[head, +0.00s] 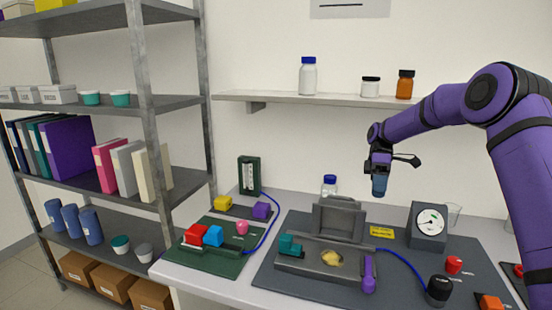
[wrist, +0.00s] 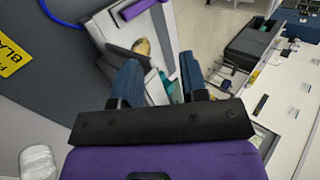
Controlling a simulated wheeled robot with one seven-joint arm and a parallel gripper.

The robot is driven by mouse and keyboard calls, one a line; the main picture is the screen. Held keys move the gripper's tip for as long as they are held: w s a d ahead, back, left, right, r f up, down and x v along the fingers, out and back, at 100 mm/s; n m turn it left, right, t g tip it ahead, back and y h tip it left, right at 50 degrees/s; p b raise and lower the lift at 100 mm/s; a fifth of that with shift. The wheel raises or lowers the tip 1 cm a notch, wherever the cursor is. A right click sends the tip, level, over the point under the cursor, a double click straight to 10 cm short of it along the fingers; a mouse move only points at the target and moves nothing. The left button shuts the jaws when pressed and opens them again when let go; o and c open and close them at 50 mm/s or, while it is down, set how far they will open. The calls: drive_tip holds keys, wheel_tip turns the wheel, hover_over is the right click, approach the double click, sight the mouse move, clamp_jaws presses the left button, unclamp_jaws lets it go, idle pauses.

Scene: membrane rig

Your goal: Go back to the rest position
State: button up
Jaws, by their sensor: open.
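My gripper (head: 379,188) hangs in the air above the back right of the bench in the head view, on my raised purple arm. In the wrist view its two blue fingers (wrist: 156,84) are apart with nothing between them. Below it in the head view is the grey membrane rig (head: 300,263), with its lid (head: 340,218) standing up at the back. A yellowish round piece (head: 332,258) lies in the rig; it also shows in the wrist view (wrist: 141,47). A purple lever (head: 369,274) stands at the rig's right end, and a teal part (head: 288,245) sits at its left.
A gauge box (head: 428,226) stands right of the rig, with black (head: 440,288) and red knobs (head: 454,264) in front. A green board (head: 209,257) with coloured valves lies left. A wall shelf (head: 330,99) with bottles is behind my gripper. A clear bottle (head: 329,186) stands behind the lid.

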drive_tip(key=s+a+r+m+t+h, duration=0.25)
drive_tip(key=s+r+m+t, duration=0.45)
drive_tip(key=s+r, duration=1.2)
drive_tip(key=s+d+f+m+t, duration=0.1)
drive_tip(key=s+m+t, duration=0.2)
drive_tip(key=s, duration=0.8)
drive_tip(key=s+d+f+m+t, duration=0.1)
drive_tip(key=s+m+t, duration=0.2)
drive_tip(key=s, duration=0.8)
drive_tip(key=shift+s+d+f+m+t, duration=0.15)
drive_tip(key=shift+d+f+m+t, duration=0.15)
drive_tip(key=shift+m+t, duration=0.15)
drive_tip(key=shift+d, duration=0.1)
